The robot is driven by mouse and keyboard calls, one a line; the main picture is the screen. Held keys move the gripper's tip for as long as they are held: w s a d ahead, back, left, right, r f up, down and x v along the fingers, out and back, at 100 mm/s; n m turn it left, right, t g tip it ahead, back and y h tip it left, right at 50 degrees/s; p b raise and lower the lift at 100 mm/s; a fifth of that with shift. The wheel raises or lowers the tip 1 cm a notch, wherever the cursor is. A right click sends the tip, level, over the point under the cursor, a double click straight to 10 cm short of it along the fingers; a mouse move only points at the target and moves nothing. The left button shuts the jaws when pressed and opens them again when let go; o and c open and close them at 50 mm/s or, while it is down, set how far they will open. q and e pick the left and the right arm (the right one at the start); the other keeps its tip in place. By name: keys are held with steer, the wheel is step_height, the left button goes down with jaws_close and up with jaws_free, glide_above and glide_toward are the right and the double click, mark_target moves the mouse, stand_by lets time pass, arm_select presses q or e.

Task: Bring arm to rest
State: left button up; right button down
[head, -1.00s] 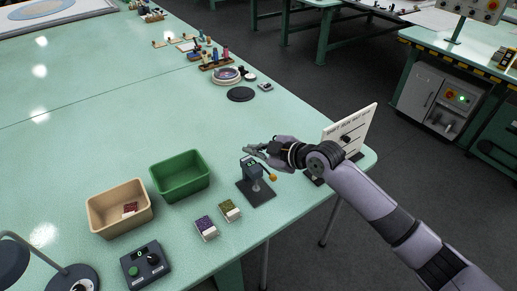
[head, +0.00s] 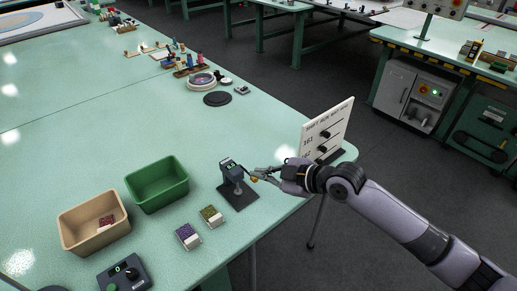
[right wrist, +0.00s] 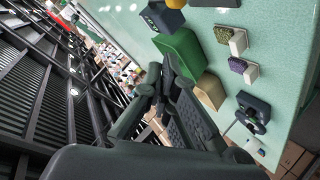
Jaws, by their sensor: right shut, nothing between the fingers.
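My right gripper (head: 259,174) is shut and empty. In the head view it is just right of a small grey device with a display (head: 231,170) on a dark square base (head: 238,200). The right arm (head: 395,218) reaches in from the lower right over the table corner. The right wrist view shows the dark fingers (right wrist: 160,88) together, with the green bin (right wrist: 181,54) beyond them. My left gripper is not in view.
A white board (head: 326,128) stands behind the right forearm at the table's edge. A green bin (head: 157,184), a tan bin (head: 93,223), purple (head: 188,236) and olive (head: 212,217) sample blocks and a control box (head: 124,273) are on the left. The middle of the green table (head: 100,140) is clear.

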steer(key=s+a+f+m+g+h, duration=0.15)
steer(key=s+f+m, duration=0.25)
steer(key=s+f, duration=0.45)
steer(key=s+d+f+m+g+h, duration=0.1)
steer(key=s+d+f+m+h, duration=0.2)
steer(key=s+d, duration=0.35)
steer(key=s+d+f+m+g+h, duration=0.1)
steer(key=s+d+m+h, duration=0.2)
steer(key=s+d+m, duration=0.35)
steer(key=s+d+f+m+g+h, duration=0.1)
steer(key=s+d+f+m+h, duration=0.2)
steer(key=s, duration=0.6)
step_height(320, 180, down, 27)
steer(key=s+n+g, duration=0.1)
steer(key=s, duration=0.1)
steer(key=s+d+f, duration=0.1)
steer(key=s+f, duration=0.6)
steer(key=s, duration=0.1)
steer(key=s+d+f+g, duration=0.1)
steer(key=s+d+f, duration=0.1)
steer(key=s+f, duration=0.5)
steer(key=shift+s+d+f, duration=0.25)
steer(key=shift+s, duration=0.15)
